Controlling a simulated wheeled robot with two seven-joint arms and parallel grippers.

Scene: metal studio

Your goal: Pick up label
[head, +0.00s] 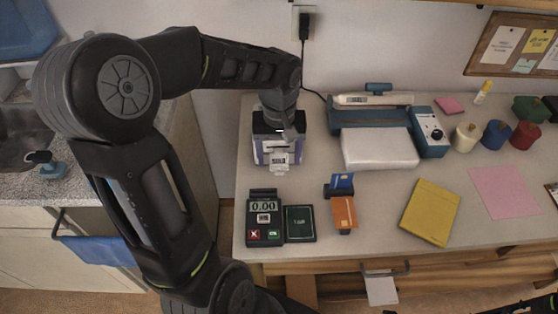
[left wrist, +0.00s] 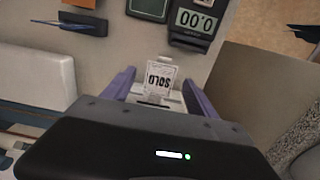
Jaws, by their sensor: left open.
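A small white label (left wrist: 159,77) printed SOLD shows in the left wrist view, at the end of a pale device (left wrist: 158,97) mostly hidden by my gripper. In the head view the label (head: 279,161) sticks out toward the front of the table. My left gripper (head: 279,153) is above the device, its purple fingers open and spread on either side. In the left wrist view the gripper (left wrist: 160,88) has the label between and slightly beyond its fingertips, with gaps at both sides. My right gripper is not in view.
A card terminal (head: 264,218) showing 0.00 and a dark pad (head: 299,223) stand in front of the label. A card stand (head: 341,207) and a yellow envelope (head: 430,211) lie to the right. A blue machine (head: 371,116) is behind. The table (head: 385,185) is clear between them.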

